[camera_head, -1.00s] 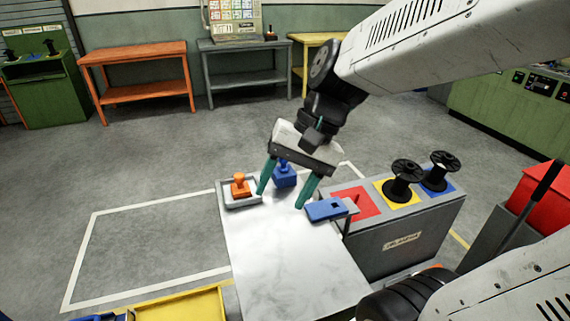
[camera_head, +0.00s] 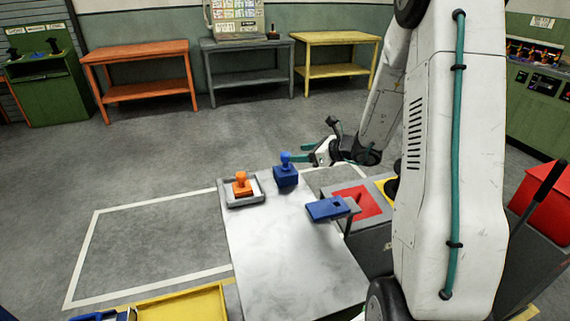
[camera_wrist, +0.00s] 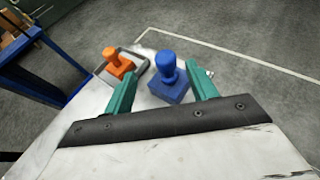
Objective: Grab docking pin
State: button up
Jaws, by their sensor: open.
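A blue knobbed pin on a square base (camera_head: 286,176) stands upright at the far edge of the white table. An orange knobbed pin (camera_head: 241,185) stands in a grey tray left of it. I cannot tell which is the docking pin. My gripper (camera_head: 306,153) is open, turned sideways and pointing left, close to the blue pin's knob. In the wrist view the blue pin (camera_wrist: 168,78) appears between and beyond the teal fingers (camera_wrist: 162,73), with nothing held. The orange pin (camera_wrist: 118,63) is left of the fingers there.
A blue holed block (camera_head: 327,208) juts over the right side of the white table (camera_head: 285,260). A grey cabinet with a red square (camera_head: 357,201) stands right, partly hidden by my arm. A yellow tray (camera_head: 185,305) lies front left. The table's middle is clear.

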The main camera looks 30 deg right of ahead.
aim_at(286, 153)
jog(key=shift+m, duration=0.3)
jog(key=x, duration=0.5)
jog(key=d+f+x, duration=0.1)
jog(key=x, duration=0.2)
jog(key=shift+r, duration=0.1)
jog(key=c, duration=1.1)
